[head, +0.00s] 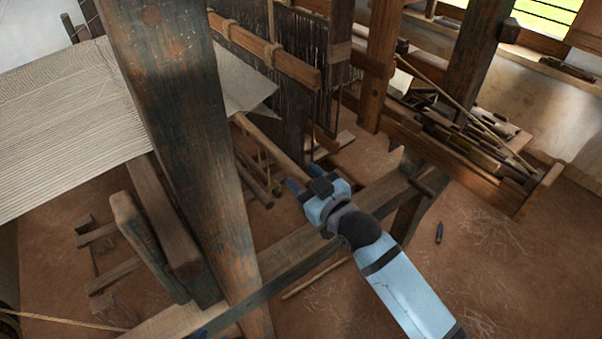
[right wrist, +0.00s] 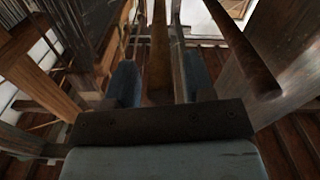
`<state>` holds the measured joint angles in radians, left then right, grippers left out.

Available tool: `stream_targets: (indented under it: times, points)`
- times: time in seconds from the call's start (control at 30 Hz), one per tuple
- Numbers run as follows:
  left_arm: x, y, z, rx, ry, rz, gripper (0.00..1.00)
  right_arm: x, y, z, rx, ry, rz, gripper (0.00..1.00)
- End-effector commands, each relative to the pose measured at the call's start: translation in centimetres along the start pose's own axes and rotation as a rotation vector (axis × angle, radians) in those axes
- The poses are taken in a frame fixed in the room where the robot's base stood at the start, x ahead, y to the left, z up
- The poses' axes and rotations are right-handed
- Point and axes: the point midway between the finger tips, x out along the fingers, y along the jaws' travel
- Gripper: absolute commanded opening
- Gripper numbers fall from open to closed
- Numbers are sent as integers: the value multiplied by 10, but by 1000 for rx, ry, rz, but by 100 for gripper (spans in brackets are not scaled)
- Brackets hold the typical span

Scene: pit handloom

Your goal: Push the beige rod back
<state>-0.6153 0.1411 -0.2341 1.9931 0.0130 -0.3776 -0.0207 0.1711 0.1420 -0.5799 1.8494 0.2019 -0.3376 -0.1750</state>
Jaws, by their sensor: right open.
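The beige rod (head: 268,138) shows in the head view as a slanted wooden bar. It runs from beside the cloth down to my right gripper (head: 297,187). In the right wrist view the rod (right wrist: 158,48) lies lengthwise between the two blue fingers, with gaps on both sides. The right gripper is open, its fingers either side of the rod's near end. Whether the gripper body touches that end I cannot tell. My left gripper is not clearly in view.
A thick dark post (head: 185,130) stands at the left, with woven cloth (head: 65,120) behind it. A low wooden beam (head: 330,235) crosses under my right arm. A tray of wooden tools (head: 470,140) is at the right. The floor at lower right is mostly clear.

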Motion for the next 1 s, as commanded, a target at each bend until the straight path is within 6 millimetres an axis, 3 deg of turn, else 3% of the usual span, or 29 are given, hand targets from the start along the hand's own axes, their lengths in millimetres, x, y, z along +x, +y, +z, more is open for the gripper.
stream_targets:
  times: [0.13, 0.43, 0.47, 0.67, 0.83, 1.0]
  points:
    - [0, 0, -1, -1, 0, 1, 43, 11, 0, 0, 0, 0, 0, 48]
    - [0, 1, -2, -2, 1, 1, 43, 13, 0, 0, 0, 0, 0, 48]
    - [0, 1, -2, -2, 1, 1, 43, 13, 0, 0, 0, 0, 0, 46]
    - [0, 1, -2, -1, 2, 1, 43, 13, 0, 0, 0, -1, 0, 0]
    - [-2, 1, -4, -1, 2, 1, 43, 13, -2, -1, 1, -1, -1, 0]
    - [-11, 1, -19, -2, 2, 1, 43, 14, -30, -10, 6, -3, -2, 0]
